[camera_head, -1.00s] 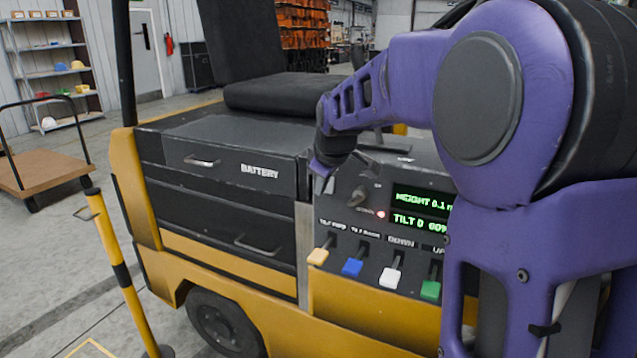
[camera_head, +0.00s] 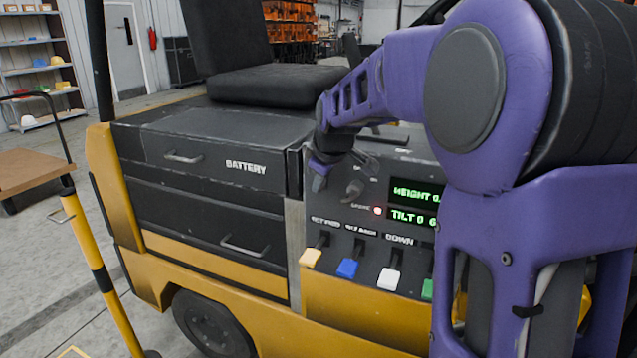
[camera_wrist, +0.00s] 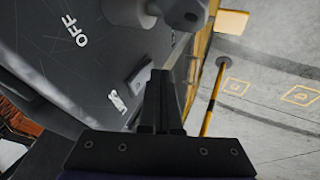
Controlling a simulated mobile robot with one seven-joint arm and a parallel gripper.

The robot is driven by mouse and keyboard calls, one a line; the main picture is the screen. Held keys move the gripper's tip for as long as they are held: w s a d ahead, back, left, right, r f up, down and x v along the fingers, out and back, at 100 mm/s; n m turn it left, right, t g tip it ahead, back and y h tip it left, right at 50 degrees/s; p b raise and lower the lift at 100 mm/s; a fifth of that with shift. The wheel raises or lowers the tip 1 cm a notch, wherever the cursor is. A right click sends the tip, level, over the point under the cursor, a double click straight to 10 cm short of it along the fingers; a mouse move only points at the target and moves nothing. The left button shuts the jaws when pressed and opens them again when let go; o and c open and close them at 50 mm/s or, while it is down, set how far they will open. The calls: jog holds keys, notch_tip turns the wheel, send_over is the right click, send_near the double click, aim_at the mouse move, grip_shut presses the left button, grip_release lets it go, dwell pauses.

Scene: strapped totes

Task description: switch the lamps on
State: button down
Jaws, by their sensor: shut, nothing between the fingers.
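The yellow and black truck's control panel (camera_head: 335,272) stands in front of me. My gripper (camera_head: 318,182) is shut and empty at the panel's upper left corner. In the wrist view my gripper (camera_wrist: 160,74) points at the dark panel face. A small raised switch plate (camera_wrist: 140,76) lies just left of the fingertips, beside a small white label (camera_wrist: 116,101) too blurred to read. A grey knob (camera_wrist: 183,12) is beyond the fingertips, with the word OFF to its left. The knob (camera_head: 355,188) also shows right of my gripper in the head view. Contact cannot be told.
A yellow post (camera_head: 103,280) stands at left.

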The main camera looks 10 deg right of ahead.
jog(key=shift+w+d+f, duration=0.2)
jog(key=shift+w+f, duration=0.1)
jog(key=shift+f, duration=0.1)
jog(key=shift+r, duration=0.15)
